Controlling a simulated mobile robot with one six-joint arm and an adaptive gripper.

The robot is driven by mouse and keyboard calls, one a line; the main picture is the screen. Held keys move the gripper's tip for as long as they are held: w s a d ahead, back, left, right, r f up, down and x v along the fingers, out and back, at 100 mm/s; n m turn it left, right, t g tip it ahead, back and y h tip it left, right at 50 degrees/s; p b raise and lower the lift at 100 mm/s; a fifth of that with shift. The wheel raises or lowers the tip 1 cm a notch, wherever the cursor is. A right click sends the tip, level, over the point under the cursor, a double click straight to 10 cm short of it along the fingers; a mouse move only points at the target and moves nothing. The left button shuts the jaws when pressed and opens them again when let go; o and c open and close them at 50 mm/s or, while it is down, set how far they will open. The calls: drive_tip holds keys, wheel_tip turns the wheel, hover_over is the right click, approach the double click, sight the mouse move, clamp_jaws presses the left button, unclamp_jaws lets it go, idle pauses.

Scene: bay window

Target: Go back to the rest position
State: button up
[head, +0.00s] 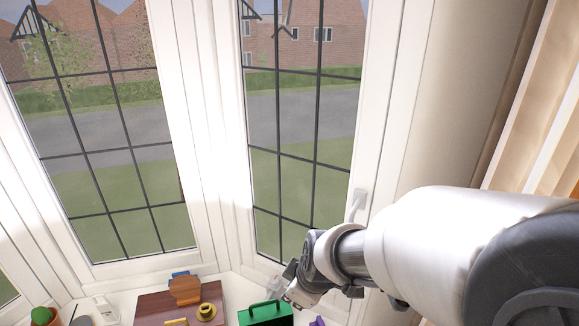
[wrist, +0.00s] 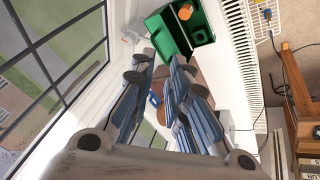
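My gripper (head: 292,288) hangs at the end of my arm, in front of the window and just above and right of the green box in the head view. In the wrist view, the two grey-blue fingers of my gripper (wrist: 162,60) stand apart with a gap between the tips. Nothing shows held between them. A green box with a handle (head: 265,315) stands on the white sill. In the wrist view the green box (wrist: 168,42) lies beyond the fingertips, with an orange-brown round thing (wrist: 185,11) at it.
A brown board (head: 150,306) on the sill bears a yellow ring-shaped piece (head: 206,312) and an orange-brown piece (head: 185,290). A green-topped pot (head: 41,316) is at far left. A purple thing (head: 318,321) lies right of the box. Window panes and a window handle (head: 356,205) are close to my arm.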

drive_tip(key=s+d+f+m+h+b, duration=0.1)
drive_tip(key=s+d+f+m+b, duration=0.1)
drive_tip(key=s+d+m+b, duration=0.4)
drive_tip(key=s+d+f+m+h+b, duration=0.1)
drive_tip(key=s+d+m+b, duration=0.5)
drive_tip(key=s, duration=0.7)
drive_tip(key=shift+s+d+f+m+b, duration=0.2)
drive_tip(key=shift+s+f+m+b, duration=0.2)
drive_tip(key=shift+b, duration=0.2)
drive_tip(key=shift+w+a, duration=0.1)
drive_tip(key=shift+a, duration=0.1)
